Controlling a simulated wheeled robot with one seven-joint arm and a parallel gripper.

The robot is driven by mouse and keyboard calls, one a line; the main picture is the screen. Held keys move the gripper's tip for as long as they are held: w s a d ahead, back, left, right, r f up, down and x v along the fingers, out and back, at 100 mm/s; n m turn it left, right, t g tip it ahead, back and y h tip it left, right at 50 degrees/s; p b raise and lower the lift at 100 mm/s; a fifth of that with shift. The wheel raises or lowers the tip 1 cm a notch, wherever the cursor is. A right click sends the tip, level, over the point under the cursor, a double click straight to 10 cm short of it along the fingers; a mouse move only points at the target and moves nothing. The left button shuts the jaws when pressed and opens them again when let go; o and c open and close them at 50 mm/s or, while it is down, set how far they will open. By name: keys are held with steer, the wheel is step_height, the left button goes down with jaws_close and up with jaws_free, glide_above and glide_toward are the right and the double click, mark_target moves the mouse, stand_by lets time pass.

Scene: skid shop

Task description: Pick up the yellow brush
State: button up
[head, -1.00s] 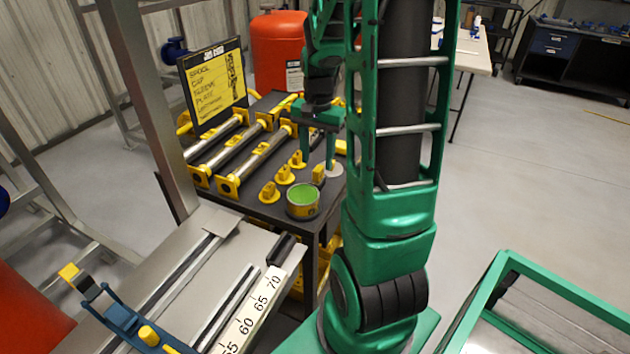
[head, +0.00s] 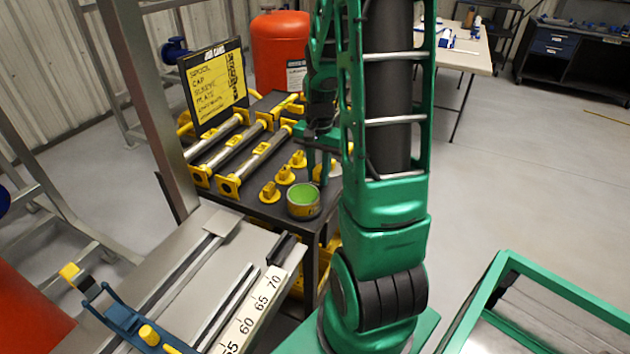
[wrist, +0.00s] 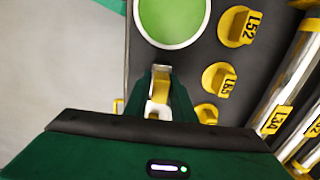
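My gripper (head: 319,172) is low over the dark cart top, just behind the green-filled yellow tin (head: 303,200). In the wrist view my green fingers (wrist: 160,92) are close around a small yellow-and-white thing (wrist: 160,78), beside the tin (wrist: 172,18). It may be the yellow brush, but its shape is mostly hidden, and I cannot tell whether the fingers grip it. No other brush can be made out.
Several yellow caps (head: 285,175) stand left of my gripper, one marked L52 (wrist: 238,27). Yellow-ended metal spools (head: 240,170) lie behind them. A black-and-yellow board (head: 214,85) stands at the back. A steel bench with a ruler (head: 250,310) is in front.

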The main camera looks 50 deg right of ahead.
mark_target(318, 168)
jaws_close()
steer(key=shift+r, duration=0.15)
steer(key=shift+r, duration=0.25)
step_height(318, 168, up, 4)
steer(key=shift+f, duration=0.2)
steer(key=s+a+r, duration=0.3)
steer(key=a+r, duration=0.3)
steer(key=a, duration=0.5)
steer(key=shift+s+a+r, duration=0.15)
steer(key=shift+r, duration=0.15)
jaws_free()
steer(key=shift+c, duration=0.3)
